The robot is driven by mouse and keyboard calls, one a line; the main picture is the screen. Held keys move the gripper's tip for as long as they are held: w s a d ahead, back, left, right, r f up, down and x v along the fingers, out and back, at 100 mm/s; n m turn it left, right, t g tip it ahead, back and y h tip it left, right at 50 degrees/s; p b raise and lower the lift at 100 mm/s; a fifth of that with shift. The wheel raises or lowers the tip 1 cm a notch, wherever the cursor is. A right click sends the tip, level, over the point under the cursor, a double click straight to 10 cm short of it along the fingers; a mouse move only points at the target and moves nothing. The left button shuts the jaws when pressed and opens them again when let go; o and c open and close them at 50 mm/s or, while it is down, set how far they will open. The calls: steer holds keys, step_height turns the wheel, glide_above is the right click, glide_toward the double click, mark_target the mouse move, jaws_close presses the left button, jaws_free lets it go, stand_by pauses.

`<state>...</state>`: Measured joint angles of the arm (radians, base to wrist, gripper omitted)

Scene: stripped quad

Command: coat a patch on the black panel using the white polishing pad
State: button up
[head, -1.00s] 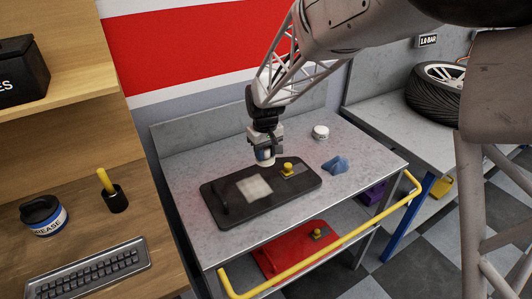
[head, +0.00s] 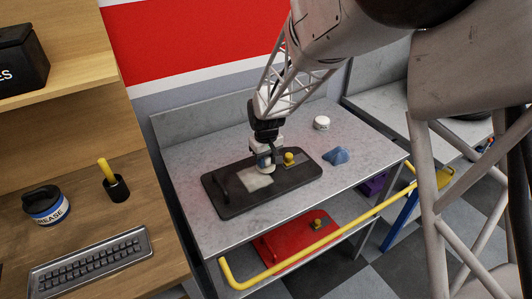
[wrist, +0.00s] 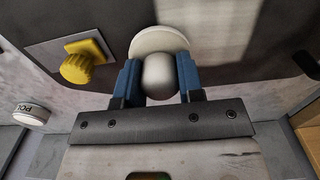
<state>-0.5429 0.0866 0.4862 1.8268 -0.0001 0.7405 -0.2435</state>
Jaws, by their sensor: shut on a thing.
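The black panel (head: 230,206) lies flat on the grey metal bench, with a pale grey patch (head: 254,183) near its middle. It also carries a yellow knob (head: 289,158) and a dark handle. My gripper (head: 265,158) is over the panel at the patch's right end, pointing down. In the wrist view its blue fingers (wrist: 158,82) are shut on the rounded grey grip of the white polishing pad (wrist: 160,38). The pad (head: 265,168) is at or just above the panel; I cannot tell if it touches. Part of the patch is hidden behind the pad and gripper.
A small white tin (head: 321,122) and a crumpled blue cloth (head: 336,156) lie on the bench right of the panel. A yellow rail (head: 330,240) runs along the bench front. A red panel (head: 285,245) lies on the lower shelf. Bare bench shows around the panel.

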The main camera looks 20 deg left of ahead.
mark_target(268, 171)
steer(key=shift+s+a+f, duration=0.15)
steer(key=shift+s+a, duration=0.15)
steer(key=shift+s+a+f, duration=0.2)
steer(key=shift+s+a, duration=1.15)
steer(key=shift+s+a+r, duration=0.15)
steer(key=shift+s+a, duration=1.65)
steer(key=shift+s, duration=0.05)
steer(key=shift+w+d, duration=3.55)
steer(key=shift+s+d, duration=0.8)
steer(key=shift+s, duration=0.4)
steer(key=shift+s+a, duration=3.4)
steer(key=shift+a, duration=0.05)
steer(key=shift+w+d, duration=3.6)
steer(key=shift+d, duration=0.05)
steer(key=shift+r, duration=3.95)
